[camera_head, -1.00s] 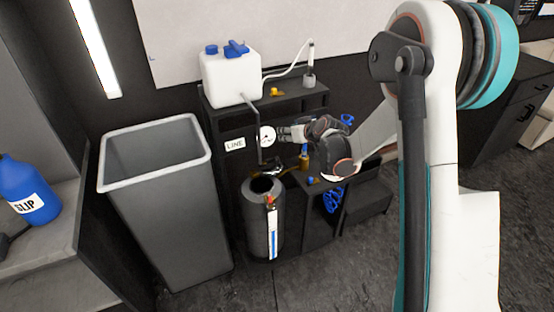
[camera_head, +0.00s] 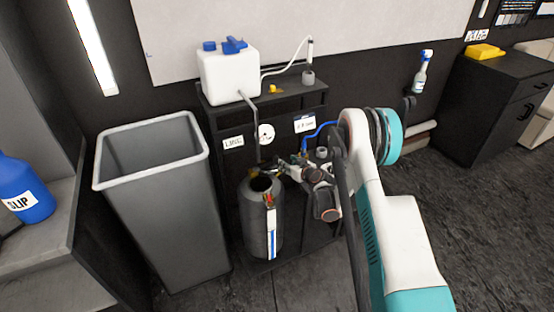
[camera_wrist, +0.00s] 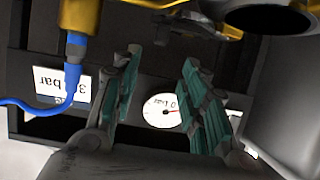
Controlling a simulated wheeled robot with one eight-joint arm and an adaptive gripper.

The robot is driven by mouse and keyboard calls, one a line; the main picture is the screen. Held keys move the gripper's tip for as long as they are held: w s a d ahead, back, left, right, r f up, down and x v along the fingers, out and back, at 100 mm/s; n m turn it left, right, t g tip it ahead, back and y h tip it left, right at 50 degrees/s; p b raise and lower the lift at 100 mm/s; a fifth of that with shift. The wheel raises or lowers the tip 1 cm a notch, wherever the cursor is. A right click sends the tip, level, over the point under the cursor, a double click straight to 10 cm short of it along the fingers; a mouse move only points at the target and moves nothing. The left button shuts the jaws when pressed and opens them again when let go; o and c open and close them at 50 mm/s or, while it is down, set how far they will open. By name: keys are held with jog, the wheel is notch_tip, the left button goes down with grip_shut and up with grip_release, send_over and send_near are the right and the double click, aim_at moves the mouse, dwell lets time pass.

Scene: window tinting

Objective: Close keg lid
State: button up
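The keg (camera_head: 258,228) is a dark grey cylinder standing upright in front of the black stand. Its round top opening (camera_head: 262,184) is uncovered and also shows at the upper right of the wrist view (camera_wrist: 268,18). A dark flat piece beside the opening in the wrist view (camera_wrist: 200,24) may be the lid; I cannot tell its exact tilt. My gripper (camera_head: 281,172) is just right of the keg's top in the head view. In the wrist view my gripper (camera_wrist: 160,66) has its green-padded fingers apart, with nothing held between them.
The black stand (camera_head: 225,118) carries a white tank (camera_head: 228,75) and a gauge (camera_head: 266,134). A blue hose (camera_wrist: 30,106) with a blue connector (camera_wrist: 74,60) is near my fingers. A tall grey bin (camera_head: 165,220) stands left of the keg. Floor at right is open.

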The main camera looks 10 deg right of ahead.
aim_at(276, 156)
jog(key=b+x, duration=0.3)
jog(key=x, duration=0.9)
jog(key=shift+r+b, duration=0.1)
jog(key=shift+b, duration=0.2)
jog(key=shift+c, duration=0.6)
grip_shut()
